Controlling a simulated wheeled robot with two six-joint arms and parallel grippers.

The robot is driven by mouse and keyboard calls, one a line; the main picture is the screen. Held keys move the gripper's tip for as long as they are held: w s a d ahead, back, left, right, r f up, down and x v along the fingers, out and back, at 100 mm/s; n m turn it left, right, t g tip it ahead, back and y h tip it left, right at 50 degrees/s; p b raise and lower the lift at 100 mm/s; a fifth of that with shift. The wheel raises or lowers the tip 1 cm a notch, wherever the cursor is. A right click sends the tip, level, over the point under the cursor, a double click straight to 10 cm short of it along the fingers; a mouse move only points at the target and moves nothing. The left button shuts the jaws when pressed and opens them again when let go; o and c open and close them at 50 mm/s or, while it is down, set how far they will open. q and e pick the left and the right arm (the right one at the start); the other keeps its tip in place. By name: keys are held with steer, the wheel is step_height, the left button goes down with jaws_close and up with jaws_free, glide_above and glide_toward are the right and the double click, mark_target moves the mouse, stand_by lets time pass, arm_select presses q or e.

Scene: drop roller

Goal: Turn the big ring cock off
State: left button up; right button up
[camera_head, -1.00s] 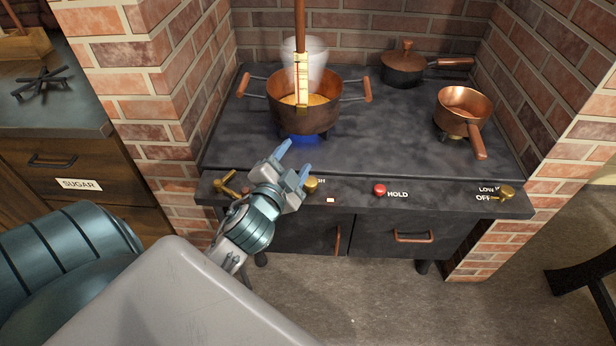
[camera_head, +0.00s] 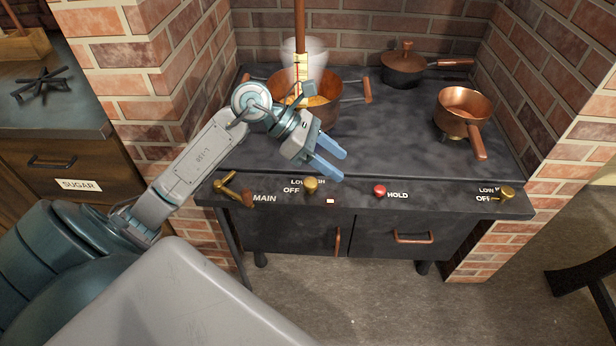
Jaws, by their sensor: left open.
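The brass cock (camera_head: 310,185) between the LOW, HIGH and OFF marks is on the stove's front panel, below the large copper pot (camera_head: 345,87). Its exact pointing is hard to tell. My left gripper (camera_head: 340,165) is open and empty, with its blue fingers just above and right of this cock, apart from it in the picture. The arm covers part of the pot and the burner under it, so any flame there is hidden. My right gripper is not in view.
A brass MAIN cock (camera_head: 226,184) is at the panel's left, a red HOLD button (camera_head: 380,190) right of centre, and another brass cock (camera_head: 506,193) at the right. A small copper pan (camera_head: 464,103) and a dark lidded pan (camera_head: 404,68) stand on the stovetop (camera_head: 385,140).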

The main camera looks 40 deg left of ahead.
mark_target(310, 182)
arm_select(q)
steer(key=a+f+g+y, duration=0.2)
steer(key=a+y, duration=0.4)
steer(key=a, duration=0.5)
steer(key=x, duration=1)
steer(key=shift+d+f, duration=0.2)
steer(key=shift+d, duration=0.05)
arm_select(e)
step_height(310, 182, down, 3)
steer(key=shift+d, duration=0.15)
arm_select(q)
steer(key=shift+c, duration=0.4)
steer(key=c, duration=0.9)
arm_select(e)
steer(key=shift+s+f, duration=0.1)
